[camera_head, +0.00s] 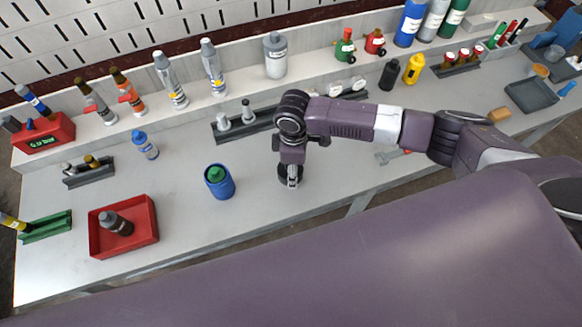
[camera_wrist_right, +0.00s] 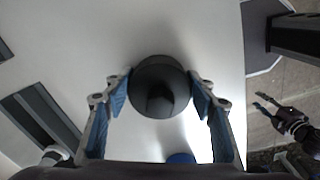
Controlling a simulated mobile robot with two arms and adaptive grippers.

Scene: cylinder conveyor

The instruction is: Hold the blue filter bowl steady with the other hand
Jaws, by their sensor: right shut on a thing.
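The blue filter bowl (camera_head: 219,188) stands upright on the bench, with a green round part in its top. A small piece of blue shows at the bottom edge of the right wrist view (camera_wrist_right: 181,158). My right gripper (camera_head: 291,184) is to the right of the bowl and apart from it. It is shut on a dark round cylinder (camera_wrist_right: 160,86), with one finger on each side. In the head view the gripper mostly hides this cylinder. My left gripper (camera_wrist_right: 262,102) shows small at the right of the right wrist view, away from the bench, with its fingers apart and empty.
A red tray (camera_head: 145,235) with a dark bottle lies left of the bowl. A blue-capped bottle (camera_head: 145,145) stands behind it. A grey rack (camera_head: 228,130) with small parts is behind my right gripper. The bench around the bowl is clear.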

